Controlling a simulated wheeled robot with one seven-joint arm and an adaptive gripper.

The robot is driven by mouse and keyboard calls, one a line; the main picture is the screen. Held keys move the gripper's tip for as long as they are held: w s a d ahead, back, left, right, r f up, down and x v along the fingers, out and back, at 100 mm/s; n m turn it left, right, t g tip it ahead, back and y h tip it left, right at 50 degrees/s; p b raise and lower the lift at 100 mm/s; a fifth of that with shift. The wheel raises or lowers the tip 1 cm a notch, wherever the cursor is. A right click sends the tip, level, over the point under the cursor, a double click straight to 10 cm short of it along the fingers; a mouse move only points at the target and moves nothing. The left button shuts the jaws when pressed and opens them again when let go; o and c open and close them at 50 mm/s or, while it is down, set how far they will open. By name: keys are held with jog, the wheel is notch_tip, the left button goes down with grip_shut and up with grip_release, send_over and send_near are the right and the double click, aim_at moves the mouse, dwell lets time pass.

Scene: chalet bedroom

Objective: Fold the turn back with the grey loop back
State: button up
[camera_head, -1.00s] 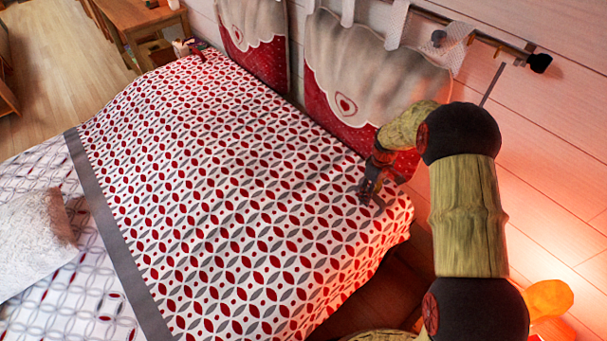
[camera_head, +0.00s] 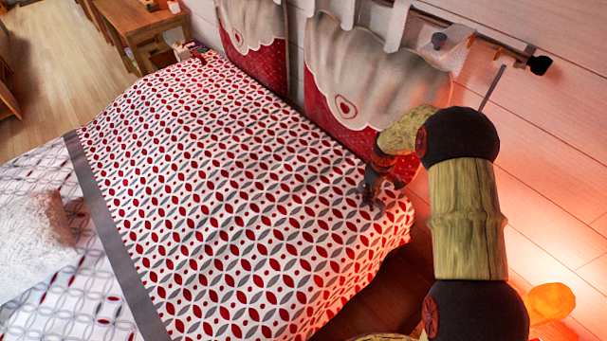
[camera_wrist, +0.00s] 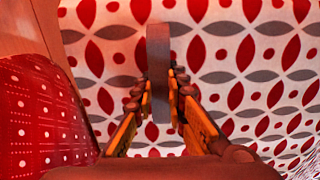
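The turn back (camera_head: 230,190) is a white cover with a red and grey leaf pattern, lying flat over the bed with a grey border along its left edge. The grey loop (camera_wrist: 158,45) is an upright strip against the pattern in the wrist view. My gripper (camera_wrist: 161,85) has its two fingertips drawn close together, one on each side of the loop, with the loop between them. In the head view, my gripper (camera_head: 370,197) is low at the turn back's right edge, near the wall. The loop cannot be made out there.
Red and cream hanging cushions (camera_head: 375,75) line the wall behind my arm. A white pillow (camera_head: 35,240) lies at the left on the paler bedding. A wooden table (camera_head: 140,30) stands at the far left. A lit orange lamp (camera_head: 549,303) is at lower right.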

grip_shut()
notch_tip(320, 180, up, 8)
jog(key=s+a+t+h+p, duration=0.1)
jog(key=p, duration=0.3)
jog(key=shift+s+a+r, duration=0.25)
jog(key=shift+s+a, duration=0.1)
jog(key=shift+s, duration=0.05)
jog(key=s+a+r+t+h+p, duration=0.1)
jog(key=s+a+r+p, duration=0.1)
jog(key=r, duration=0.5)
jog(key=shift+s+a+r, duration=0.35)
jog(key=shift+s+a, duration=0.15)
jog(key=s+a+r+t+h, duration=0.1)
jog(key=s+a+r, duration=0.3)
jog(key=r, duration=0.2)
jog(key=shift+a+r+b, duration=0.15)
jog(key=shift+r+b, duration=0.15)
jog(key=shift+b, duration=0.05)
